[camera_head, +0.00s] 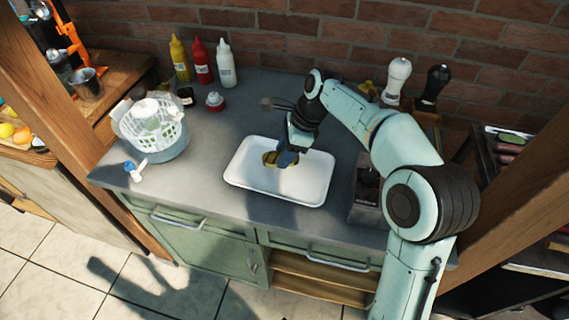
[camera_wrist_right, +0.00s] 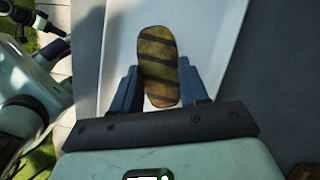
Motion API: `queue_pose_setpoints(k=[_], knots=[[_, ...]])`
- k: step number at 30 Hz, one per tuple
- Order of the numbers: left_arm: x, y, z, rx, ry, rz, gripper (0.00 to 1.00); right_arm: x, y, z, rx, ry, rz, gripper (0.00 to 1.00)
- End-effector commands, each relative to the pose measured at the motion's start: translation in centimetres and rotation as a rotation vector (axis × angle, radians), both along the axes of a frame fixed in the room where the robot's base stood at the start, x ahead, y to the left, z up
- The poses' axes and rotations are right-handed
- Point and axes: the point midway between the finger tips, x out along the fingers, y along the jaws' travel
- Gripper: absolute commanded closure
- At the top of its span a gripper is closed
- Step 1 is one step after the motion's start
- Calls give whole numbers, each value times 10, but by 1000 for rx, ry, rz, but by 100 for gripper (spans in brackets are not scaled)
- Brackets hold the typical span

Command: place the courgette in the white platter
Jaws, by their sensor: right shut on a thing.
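The white platter (camera_head: 240,178) lies on the grey counter in the head view, and part of it fills the background of the right wrist view (camera_wrist_right: 212,30). My right gripper (camera_head: 281,158) is over the middle of the platter, pointing down. In the right wrist view its two blue fingers (camera_wrist_right: 160,85) are shut on the courgette (camera_wrist_right: 158,60), a yellow-brown piece with dark stripes. In the head view the courgette (camera_head: 269,159) shows partly beside the fingers, over the platter. I cannot tell whether it touches the platter's floor. My left gripper is not in view.
A salad spinner (camera_head: 150,130) stands at the left of the counter. Mustard (camera_head: 180,58), ketchup (camera_head: 201,62) and white (camera_head: 226,65) bottles stand at the back. White (camera_head: 397,80) and black (camera_head: 435,85) mills stand behind my right arm. A dark box (camera_head: 367,205) is right of the platter.

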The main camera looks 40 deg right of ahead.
Motion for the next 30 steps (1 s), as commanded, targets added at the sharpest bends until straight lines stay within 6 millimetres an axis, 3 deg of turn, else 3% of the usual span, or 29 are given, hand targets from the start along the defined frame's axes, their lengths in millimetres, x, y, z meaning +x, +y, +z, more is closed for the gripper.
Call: queue_pose_setpoints(k=[9, 20, 21, 22, 30], knots=[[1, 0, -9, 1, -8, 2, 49, 0, 0, -42, 1, 3, -1, 91], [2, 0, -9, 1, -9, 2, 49, 0, 0, -44, 0, 2, -1, 91], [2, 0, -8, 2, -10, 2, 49, 0, 0, -44, 1, 1, 0, 43], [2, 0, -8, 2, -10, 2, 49, 0, 0, -44, 1, 1, 0, 34], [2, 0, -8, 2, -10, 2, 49, 0, 0, -43, 1, 1, 0, 31]])
